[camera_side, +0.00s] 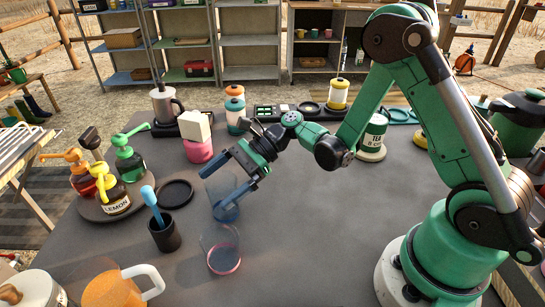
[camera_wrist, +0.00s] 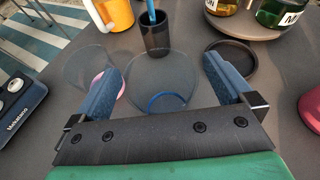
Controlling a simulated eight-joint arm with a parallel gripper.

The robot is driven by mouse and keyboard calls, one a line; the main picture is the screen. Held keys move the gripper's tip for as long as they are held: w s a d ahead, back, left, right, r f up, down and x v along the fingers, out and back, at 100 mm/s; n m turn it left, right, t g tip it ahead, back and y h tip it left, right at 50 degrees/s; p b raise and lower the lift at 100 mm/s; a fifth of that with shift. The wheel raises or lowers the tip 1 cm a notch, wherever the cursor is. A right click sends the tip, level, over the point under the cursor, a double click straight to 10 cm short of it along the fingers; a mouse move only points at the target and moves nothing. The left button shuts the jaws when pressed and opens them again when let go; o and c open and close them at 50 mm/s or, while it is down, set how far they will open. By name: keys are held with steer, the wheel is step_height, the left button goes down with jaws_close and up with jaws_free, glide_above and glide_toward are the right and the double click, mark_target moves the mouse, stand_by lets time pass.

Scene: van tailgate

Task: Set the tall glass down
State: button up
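The tall glass (camera_side: 224,190) is clear with a blue base and appears upright on the dark table. It also shows in the wrist view (camera_wrist: 162,72), with its blue base ring lower down. My gripper (camera_side: 226,180) has its two fingers spread on either side of this glass. In the wrist view my gripper (camera_wrist: 163,70) shows wide-set fingers, with a narrow gap visible between the glass and the right finger. Contact on the left side is hard to judge. A second clear glass (camera_side: 221,240), with a pink base, stands just in front; it shows at left in the wrist view (camera_wrist: 84,66).
A black cup (camera_side: 165,235) with a blue-handled utensil and a black round coaster (camera_side: 175,193) are close by on the left. A tray of pump bottles (camera_side: 108,205) stands farther left. An orange mug (camera_side: 113,290) is at the front left. The table centre right is clear.

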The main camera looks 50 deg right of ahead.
steer(key=shift+r, duration=0.15)
steer(key=v, duration=1.2)
steer(key=s+r+n+t+h, duration=0.1)
steer(key=s+n+t+h, duration=0.1)
steer(key=n+h, duration=0.4)
steer(key=s+a+r+n+t+h, duration=0.1)
steer(key=n+h, duration=0.6)
steer(key=n, duration=0.7)
steer(key=s+r+t, duration=0.1)
steer(key=s, duration=0.1)
steer(key=shift+s+r, duration=0.25)
steer(key=shift+s, duration=0.05)
